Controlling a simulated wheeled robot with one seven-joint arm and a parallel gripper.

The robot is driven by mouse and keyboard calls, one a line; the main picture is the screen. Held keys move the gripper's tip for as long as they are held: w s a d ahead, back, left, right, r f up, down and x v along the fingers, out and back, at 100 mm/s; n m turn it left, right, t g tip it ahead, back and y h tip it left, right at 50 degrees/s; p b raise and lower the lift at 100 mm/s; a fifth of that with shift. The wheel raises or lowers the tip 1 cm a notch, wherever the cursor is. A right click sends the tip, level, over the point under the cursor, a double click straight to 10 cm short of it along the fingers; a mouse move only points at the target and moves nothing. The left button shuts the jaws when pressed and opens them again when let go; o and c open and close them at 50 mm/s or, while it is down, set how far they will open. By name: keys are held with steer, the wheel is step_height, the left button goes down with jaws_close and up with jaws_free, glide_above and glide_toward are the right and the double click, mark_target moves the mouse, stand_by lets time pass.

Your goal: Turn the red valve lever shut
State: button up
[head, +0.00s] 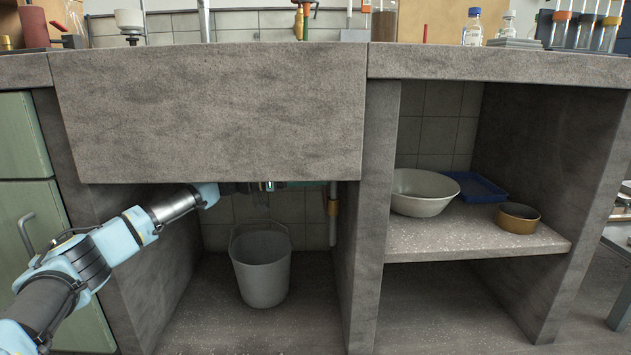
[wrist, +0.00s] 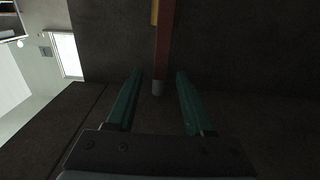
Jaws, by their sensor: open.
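My gripper (head: 308,185) is under the front slab of the sink, mostly hidden by its lower edge in the head view. In the wrist view my gripper (wrist: 157,80) is open, with its two green fingers apart and nothing clamped. A dull red bar (wrist: 163,48), which looks like the valve lever, hangs into the gap between the fingertips. It has a yellowish part at its upper end and a grey tip; I see no contact with either finger. In the head view I cannot make out the lever; a pale pipe with a brass-coloured fitting (head: 333,208) shows just right of the gripper.
A grey bucket (head: 262,278) stands on the floor below the gripper. The concrete sink front (head: 210,120) hangs close above, and a concrete upright (head: 371,220) bounds the right side. A shelf beyond holds a white bowl (head: 422,202), a blue tray (head: 480,187) and a small pan (head: 517,219).

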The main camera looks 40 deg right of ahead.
jaws_close()
stand_by(0.4)
stand_by(1.0)
